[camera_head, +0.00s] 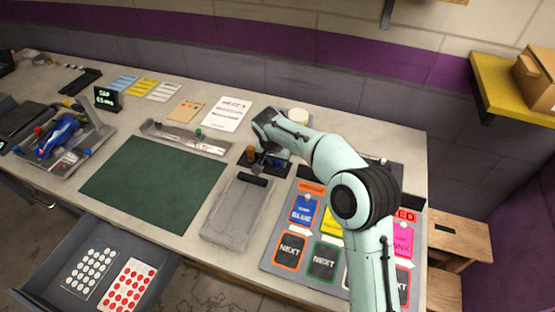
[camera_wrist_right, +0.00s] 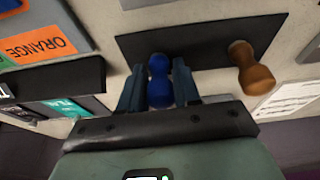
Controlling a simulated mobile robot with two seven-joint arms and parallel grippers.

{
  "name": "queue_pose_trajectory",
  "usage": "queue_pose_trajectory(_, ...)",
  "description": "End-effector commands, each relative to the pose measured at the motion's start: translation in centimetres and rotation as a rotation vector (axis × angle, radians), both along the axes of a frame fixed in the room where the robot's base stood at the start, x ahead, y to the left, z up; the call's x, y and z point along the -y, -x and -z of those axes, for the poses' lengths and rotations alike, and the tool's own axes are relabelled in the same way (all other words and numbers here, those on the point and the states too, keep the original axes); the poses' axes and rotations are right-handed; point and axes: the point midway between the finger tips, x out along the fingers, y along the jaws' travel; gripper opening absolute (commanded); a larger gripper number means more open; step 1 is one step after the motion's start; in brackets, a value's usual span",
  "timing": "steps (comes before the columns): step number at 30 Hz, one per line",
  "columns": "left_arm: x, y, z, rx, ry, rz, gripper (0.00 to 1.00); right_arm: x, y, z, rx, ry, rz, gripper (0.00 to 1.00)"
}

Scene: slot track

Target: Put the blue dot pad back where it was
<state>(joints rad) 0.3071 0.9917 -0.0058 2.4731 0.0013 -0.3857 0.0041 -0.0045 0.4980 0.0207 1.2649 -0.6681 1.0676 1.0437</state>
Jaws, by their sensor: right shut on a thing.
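The blue dot pad (camera_wrist_right: 159,84), a small rounded blue knob shape, sits between the two fingers of my right gripper (camera_wrist_right: 159,90) in the right wrist view. The fingers are closed on it. A dark rectangular holder (camera_wrist_right: 205,42) lies beyond it, and I cannot tell whether the pad touches it. In the head view my right gripper (camera_head: 263,162) is low over this dark holder (camera_head: 279,168) at the back middle of the table, and the arm hides much of it. A brown pad (camera_wrist_right: 253,68) stands on the holder beside the blue one. My left gripper is not visible.
A grey tray (camera_head: 232,220) lies in front of the holder. A card board (camera_head: 282,224) is under my right arm. A dark green mat (camera_head: 155,183) is to the left. An open drawer (camera_head: 150,262) juts out at the front left, with dotted sheets inside.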

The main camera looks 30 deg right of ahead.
Motion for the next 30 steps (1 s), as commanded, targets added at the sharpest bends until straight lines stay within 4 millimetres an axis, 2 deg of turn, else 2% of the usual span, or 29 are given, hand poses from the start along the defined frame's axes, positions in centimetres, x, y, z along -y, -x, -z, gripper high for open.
queue_pose_trajectory(6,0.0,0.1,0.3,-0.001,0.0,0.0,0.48,0.0,0.0,0.4,0.0,0.0,-0.001,0.02)
queue_pose_trajectory(7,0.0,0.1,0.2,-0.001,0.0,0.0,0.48,0.0,0.0,0.3,0.0,0.0,-0.001,0.42)
queue_pose_trajectory(9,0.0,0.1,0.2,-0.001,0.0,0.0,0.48,0.0,0.0,0.3,0.0,0.0,-0.001,0.58)
queue_pose_trajectory(20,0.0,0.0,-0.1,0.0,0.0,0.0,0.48,0.0,0.0,-0.4,0.001,0.0,0.0,0.58)
queue_pose_trajectory(23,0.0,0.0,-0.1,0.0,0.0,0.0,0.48,-0.4,0.2,-1.6,0.004,0.0,-0.001,0.58)
queue_pose_trajectory(30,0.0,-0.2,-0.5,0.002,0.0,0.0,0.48,-1.6,1.2,-6.6,0.005,-0.001,-0.002,0.58)
